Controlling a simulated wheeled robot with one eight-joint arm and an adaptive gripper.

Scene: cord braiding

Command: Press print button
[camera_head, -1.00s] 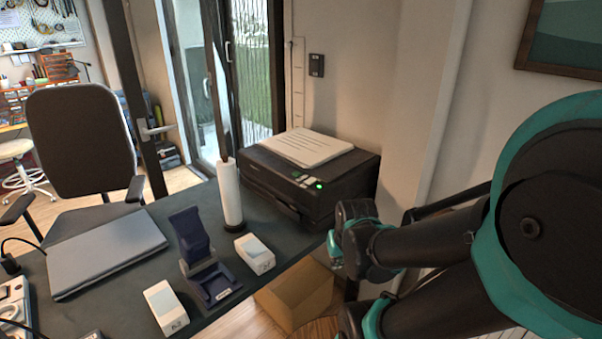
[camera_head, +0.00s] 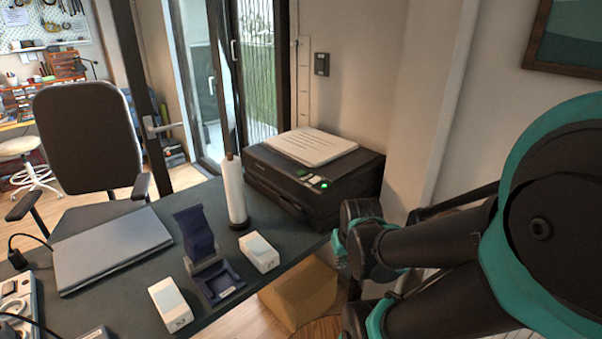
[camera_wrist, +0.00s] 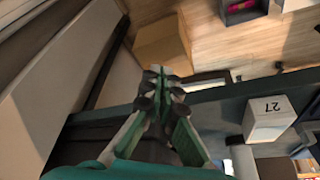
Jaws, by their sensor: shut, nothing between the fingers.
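The black printer (camera_head: 290,200) stands at the right end of the dark desk, with paper (camera_head: 310,147) on its top. A green-lit button (camera_head: 323,185) and a small panel (camera_head: 312,179) are on its front right top edge. My gripper shows in the wrist view (camera_wrist: 163,75), its fingers shut and empty, near the desk edge. In the head view my arm is right of the printer and the gripper's fingertips cannot be made out clearly. The printer cannot be made out in the wrist view.
On the desk (camera_head: 140,290) are a closed laptop (camera_head: 110,247), a paper roll (camera_head: 233,192), a blue stand (camera_head: 205,255) and two white boxes (camera_head: 259,252) (camera_head: 170,305). A cardboard box (camera_head: 300,293) is on the floor below. A wall is behind the printer.

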